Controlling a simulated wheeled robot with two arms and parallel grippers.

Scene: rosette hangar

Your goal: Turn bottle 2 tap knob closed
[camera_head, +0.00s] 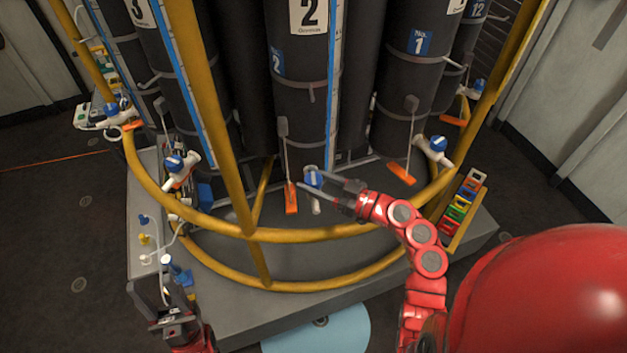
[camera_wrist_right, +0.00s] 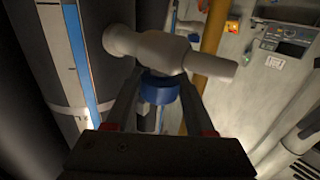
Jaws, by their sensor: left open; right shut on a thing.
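Bottle 2 (camera_head: 303,100) is a dark grey cylinder with a white "2" label, in the middle of the head view. Its blue tap knob (camera_head: 312,178) sits at the bottle's foot, with a white spout below it. My right gripper (camera_head: 312,183) reaches in from the right and is shut on the blue knob. In the right wrist view the blue knob (camera_wrist_right: 160,88) lies between the two fingers, against the white tap body (camera_wrist_right: 165,52). My left gripper (camera_head: 166,285) is open and empty at the lower left, near the platform's edge.
A yellow tubular rail (camera_head: 290,236) rings the bottles, and my right arm crosses it. Bottle 1 (camera_head: 405,75) with its tap (camera_head: 436,146) stands right. Orange-tipped hanging tags (camera_head: 291,200) hang nearby. Coloured clips (camera_head: 465,200) sit at right, small blue and yellow parts at left.

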